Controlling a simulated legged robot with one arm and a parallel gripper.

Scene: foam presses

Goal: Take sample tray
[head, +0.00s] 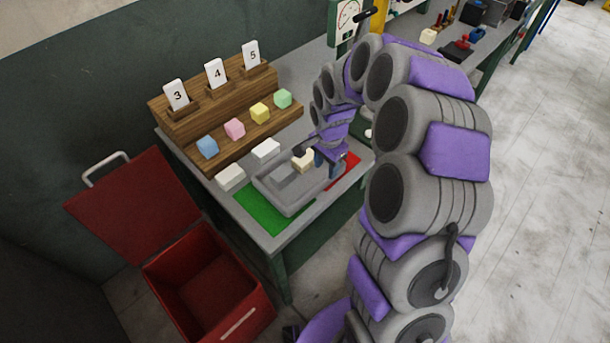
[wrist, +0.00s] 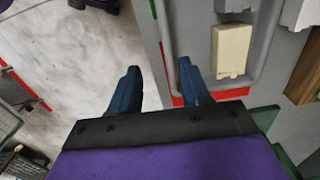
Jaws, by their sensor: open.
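The sample tray (head: 272,199) is a shallow grey tray with a raised rim, lying on the bench across a green and a red area. In the wrist view its rim (wrist: 166,50) runs near my right finger. A cream block (wrist: 231,50) lies inside the tray and also shows in the head view (head: 302,161), partly hidden by my gripper. My gripper (head: 322,162) is at the tray's right end. In the wrist view my gripper (wrist: 158,80) is open, with the left finger over the floor and the right beside the tray rim. Contact cannot be told.
Two white blocks (head: 230,177) lie behind the tray. A wooden stepped rack (head: 190,128) holds coloured cubes and cards numbered 3, 4 and 5. An open red bin (head: 205,283) stands on the floor at left. A gauge (head: 347,18) stands at the back. Floor at right is clear.

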